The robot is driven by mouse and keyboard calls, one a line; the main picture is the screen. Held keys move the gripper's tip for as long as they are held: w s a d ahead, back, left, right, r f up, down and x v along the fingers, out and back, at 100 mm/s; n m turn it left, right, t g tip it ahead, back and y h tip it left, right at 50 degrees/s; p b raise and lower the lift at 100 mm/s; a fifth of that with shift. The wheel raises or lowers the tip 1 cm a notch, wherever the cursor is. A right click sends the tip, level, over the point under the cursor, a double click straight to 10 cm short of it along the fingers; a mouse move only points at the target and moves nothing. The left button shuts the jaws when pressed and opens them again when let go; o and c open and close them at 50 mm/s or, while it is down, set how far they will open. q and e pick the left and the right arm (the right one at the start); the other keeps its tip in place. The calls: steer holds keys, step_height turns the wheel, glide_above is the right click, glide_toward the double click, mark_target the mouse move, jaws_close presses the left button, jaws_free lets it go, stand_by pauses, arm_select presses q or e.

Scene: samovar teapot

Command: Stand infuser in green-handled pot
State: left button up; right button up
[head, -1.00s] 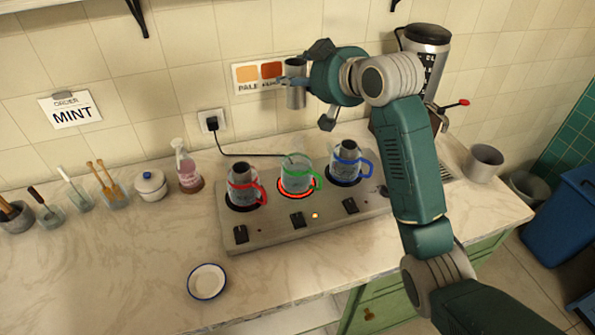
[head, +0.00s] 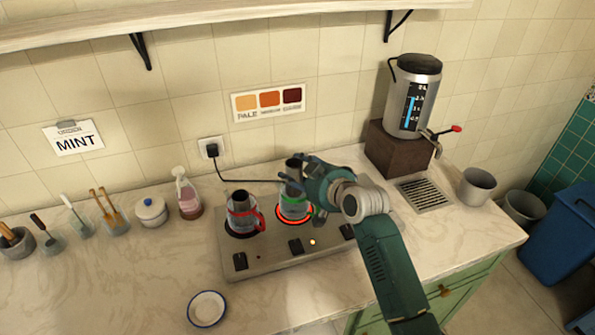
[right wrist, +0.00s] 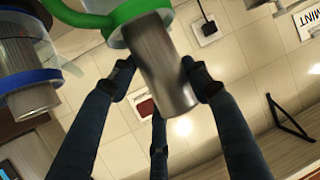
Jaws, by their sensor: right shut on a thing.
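The infuser (head: 294,166) is a grey metal cylinder, upright at the mouth of the green-handled pot (head: 293,207). My right gripper (head: 291,179) is shut on it and hides part of the pot. In the right wrist view the infuser (right wrist: 158,60) is between the dark fingers of the gripper (right wrist: 160,78). Its far end overlaps the pot's green rim (right wrist: 112,24); how deep it reaches inside, I cannot tell. The pot stands on the middle hotplate, which has a glowing red ring. My left gripper is out of view.
The red-handled pot (head: 241,218) stands close on the left with an infuser in it. The blue-handled pot (right wrist: 30,75) is hidden by my arm in the head view. The hotplate unit (head: 270,258), saucer (head: 207,308) and samovar (head: 412,95) surround the work area.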

steer(key=shift+f, duration=0.2)
steer(key=shift+f+b, duration=0.3)
steer(key=shift+f, duration=0.25)
steer(key=o, duration=0.9)
steer(key=shift+c, duration=0.2)
